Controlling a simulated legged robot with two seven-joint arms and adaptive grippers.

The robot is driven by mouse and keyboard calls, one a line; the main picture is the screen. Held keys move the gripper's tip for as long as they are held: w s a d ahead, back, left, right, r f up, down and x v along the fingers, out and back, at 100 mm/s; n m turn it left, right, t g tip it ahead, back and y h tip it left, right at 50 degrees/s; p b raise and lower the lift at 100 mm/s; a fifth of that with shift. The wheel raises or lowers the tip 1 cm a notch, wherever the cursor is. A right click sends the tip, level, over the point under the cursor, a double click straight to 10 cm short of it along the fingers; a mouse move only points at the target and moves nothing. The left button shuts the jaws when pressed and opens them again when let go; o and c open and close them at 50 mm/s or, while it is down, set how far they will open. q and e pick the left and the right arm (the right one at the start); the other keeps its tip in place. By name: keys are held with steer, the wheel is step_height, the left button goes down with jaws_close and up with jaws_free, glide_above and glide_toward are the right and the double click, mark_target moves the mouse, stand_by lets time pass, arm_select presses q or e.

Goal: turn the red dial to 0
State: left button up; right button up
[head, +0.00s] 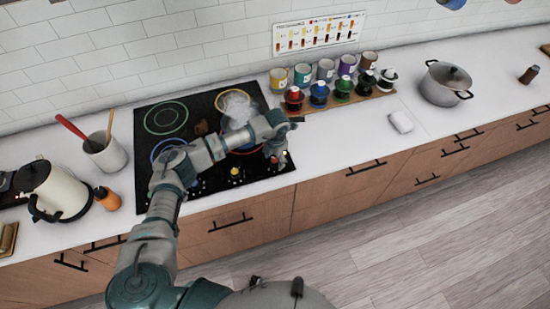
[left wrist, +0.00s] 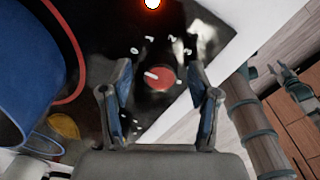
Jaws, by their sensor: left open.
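The red dial (left wrist: 160,78) shows in the left wrist view as a round red knob with a white pointer mark, with white marks around it on the black cooktop. The pointer lies toward the left of that picture. My left gripper (left wrist: 163,92) is open, with one finger on each side of the dial. I cannot tell whether the fingers touch it. In the head view my left gripper (head: 276,152) is over the front right corner of the cooktop (head: 150,128), and the dial is mostly hidden there. My right gripper is not in view.
A yellow knob (head: 235,171) sits left of the gripper on the cooktop. A blue pot (left wrist: 25,75) is close on the left in the wrist view. Several cans and coloured bottles stand behind on the counter.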

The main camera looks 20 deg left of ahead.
mark_target(276, 161)
arm_select(q)
step_height(276, 161, up, 12)
steer(key=shift+d, duration=0.2)
steer(key=shift+f, duration=0.1)
stand_by(0.5)
